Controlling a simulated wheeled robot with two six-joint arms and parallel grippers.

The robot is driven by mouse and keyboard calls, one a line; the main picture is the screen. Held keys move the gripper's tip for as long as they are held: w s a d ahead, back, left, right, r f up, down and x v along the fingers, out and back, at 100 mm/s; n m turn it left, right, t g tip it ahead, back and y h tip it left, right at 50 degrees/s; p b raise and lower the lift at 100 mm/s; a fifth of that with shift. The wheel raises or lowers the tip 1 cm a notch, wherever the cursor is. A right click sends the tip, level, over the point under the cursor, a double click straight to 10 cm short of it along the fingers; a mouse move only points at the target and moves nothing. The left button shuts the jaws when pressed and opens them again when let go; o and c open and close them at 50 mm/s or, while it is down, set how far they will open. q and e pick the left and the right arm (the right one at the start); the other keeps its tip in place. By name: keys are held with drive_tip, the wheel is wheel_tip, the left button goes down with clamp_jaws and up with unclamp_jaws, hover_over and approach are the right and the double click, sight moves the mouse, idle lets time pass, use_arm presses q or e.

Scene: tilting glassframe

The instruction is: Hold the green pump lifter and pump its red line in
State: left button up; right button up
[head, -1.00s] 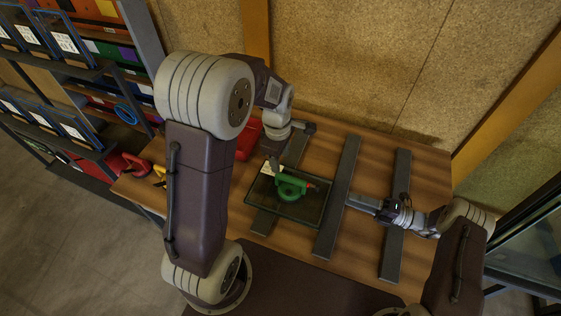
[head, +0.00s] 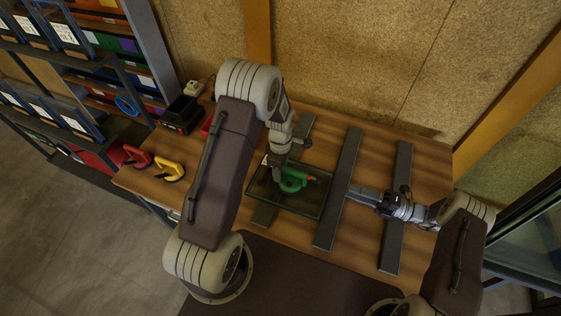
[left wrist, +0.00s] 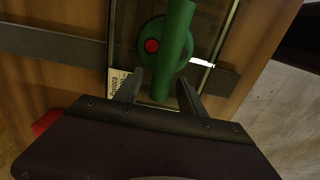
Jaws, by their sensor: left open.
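The green pump lifter (head: 293,181) sits on the dark glass pane (head: 290,203), its round pad against the glass. A red end shows on its right in the head view. In the left wrist view the lifter's green bar (left wrist: 172,50) runs lengthwise above the pad, with a red round spot (left wrist: 152,45) beside it. My left gripper (left wrist: 161,76) is open, its fingers either side of the bar's near end; contact cannot be told. In the head view my left gripper (head: 277,176) is partly hidden at the lifter's left. My right gripper (head: 352,190) is at the pane's right side; its jaws are unclear.
Grey bars (head: 338,187) lie across the wooden table (head: 375,165) under and beside the pane. A red lifter (head: 137,157), a yellow lifter (head: 170,170) and a black box (head: 182,114) are on the left. Shelves stand farther left, a wall behind.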

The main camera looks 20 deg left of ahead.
use_arm(q)
drive_tip(key=shift+f, duration=0.2)
clamp_jaws()
idle(1.2)
